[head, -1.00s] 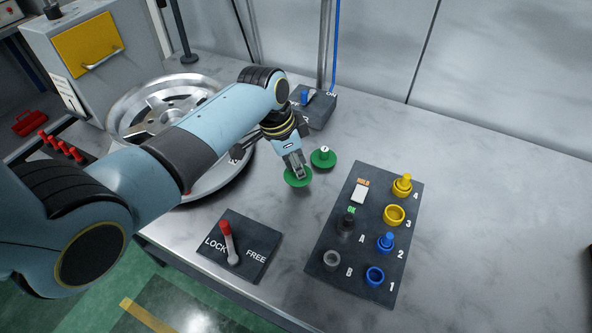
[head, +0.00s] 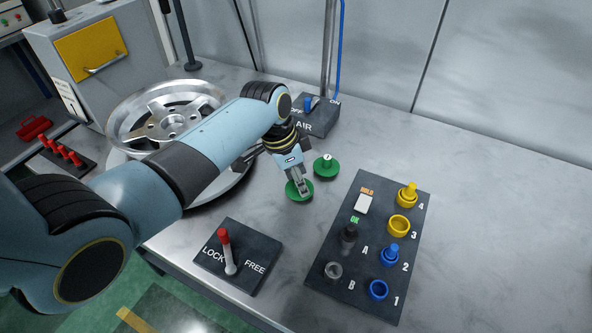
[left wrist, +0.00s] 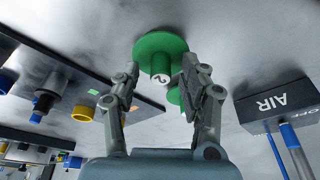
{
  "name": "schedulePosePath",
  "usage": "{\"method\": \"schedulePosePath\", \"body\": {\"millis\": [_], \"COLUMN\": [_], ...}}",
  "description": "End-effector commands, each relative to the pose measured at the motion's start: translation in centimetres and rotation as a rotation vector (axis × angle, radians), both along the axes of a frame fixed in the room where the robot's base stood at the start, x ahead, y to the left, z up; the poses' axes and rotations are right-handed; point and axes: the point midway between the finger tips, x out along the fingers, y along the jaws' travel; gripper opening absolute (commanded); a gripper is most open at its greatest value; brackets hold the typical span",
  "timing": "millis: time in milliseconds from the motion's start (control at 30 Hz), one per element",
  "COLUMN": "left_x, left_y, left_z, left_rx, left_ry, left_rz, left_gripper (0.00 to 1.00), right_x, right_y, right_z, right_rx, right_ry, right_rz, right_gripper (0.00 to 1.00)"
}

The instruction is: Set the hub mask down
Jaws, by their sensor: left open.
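A green hub mask (head: 297,195), a flat disc with a central knob, lies on the grey bench under my left gripper. In the left wrist view this mask (left wrist: 160,43) has a knob marked 2, standing between the spread fingers. My left gripper (left wrist: 160,78) is open, its fingers apart on either side of the knob; in the head view it (head: 300,187) is low over the disc. A second green hub mask (head: 326,168) lies just behind and to the right, its knob up; in the left wrist view it is partly hidden by a finger. My right gripper is not in view.
A silver wheel (head: 160,125) stands left, partly behind my left arm. The AIR switch box (head: 316,118) is behind the masks. A LOCK/FREE lever plate (head: 262,275) is in front. A dark panel (head: 340,285) with coloured rings and pegs is right. The far right bench is clear.

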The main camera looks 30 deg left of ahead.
Motion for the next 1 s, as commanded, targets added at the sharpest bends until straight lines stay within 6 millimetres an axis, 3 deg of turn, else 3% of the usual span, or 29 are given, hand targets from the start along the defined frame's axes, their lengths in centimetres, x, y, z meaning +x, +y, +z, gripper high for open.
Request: {"method": "schedulePosePath", "body": {"millis": [600,1000], "left_x": [-2.1,-2.4], "left_y": [2.0,2.1], "left_z": [10.7,11.7], "left_rx": [0.001,0.0], "left_ry": [-0.002,0.0], "left_rz": [0.0,0.0], "left_gripper": [0.44,0.44], "right_x": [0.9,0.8], "right_y": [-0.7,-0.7], "right_z": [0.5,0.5], "right_rx": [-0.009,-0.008], "right_ry": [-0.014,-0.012], "right_rz": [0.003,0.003], "right_gripper": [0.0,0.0]}}
